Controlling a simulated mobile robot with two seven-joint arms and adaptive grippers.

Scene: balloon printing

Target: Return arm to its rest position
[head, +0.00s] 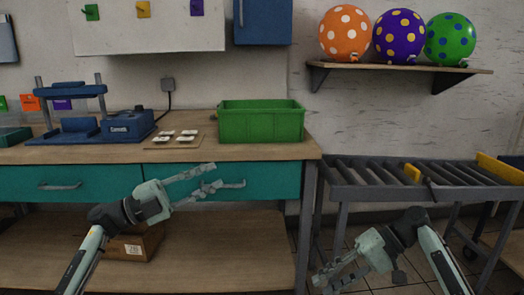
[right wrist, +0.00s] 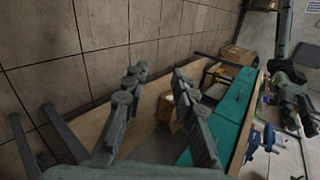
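My left gripper (head: 221,178) is open and empty in the head view, in front of the workbench's teal drawers. Its fingers point right and are apart. My right gripper (head: 322,283) is low at the right in the head view, over the floor beside the bench. The right wrist view shows its two fingers (right wrist: 156,84) spread apart with nothing between them. Neither gripper touches an object that I can see.
A green bin (head: 260,124), a blue press (head: 85,125) and a small board with white pieces (head: 174,140) stand on the workbench (head: 225,152). A roller conveyor (head: 385,173) is at the right. Three dotted balloons (head: 397,37) sit on a wall shelf (head: 400,67). A cardboard box (head: 130,245) is below.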

